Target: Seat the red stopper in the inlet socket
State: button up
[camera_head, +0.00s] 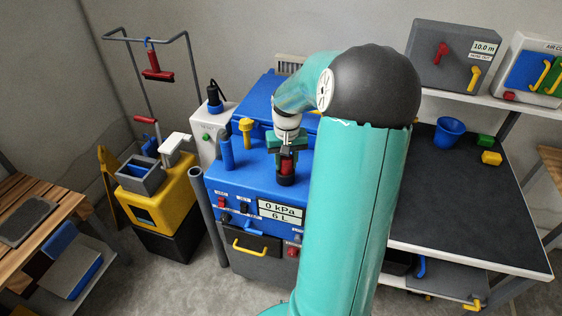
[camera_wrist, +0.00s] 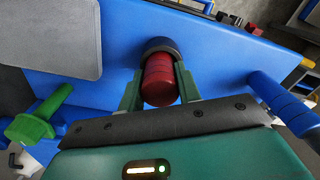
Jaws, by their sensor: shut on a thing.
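The red stopper (camera_wrist: 159,82) is a ribbed red cylinder held between the two green fingers of my gripper (camera_wrist: 158,92) in the wrist view. Its far end meets a dark round ring, the inlet socket (camera_wrist: 158,45), on the blue machine top. I cannot tell how deep the stopper sits in it. In the head view the red stopper (camera_head: 287,164) shows between the fingers of my gripper (camera_head: 287,160), just above the dark socket (camera_head: 286,181) near the machine's front edge. My gripper is shut on the stopper.
The blue machine (camera_head: 240,185) has a display reading 0 kPa and 6 L. A yellow-topped post (camera_head: 246,130) and a blue post (camera_head: 226,152) stand left of my gripper. A dark table (camera_head: 470,200) with a blue cup (camera_head: 448,133) is at right.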

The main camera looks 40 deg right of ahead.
jog(key=shift+w+a+f, duration=0.1)
jog(key=shift+w+f, duration=0.1)
jog(key=shift+f, duration=0.2)
jog(key=shift+s, duration=0.15)
jog(key=o, duration=0.9)
jog(key=shift+r, duration=0.1)
jog(key=shift+o, duration=1.3)
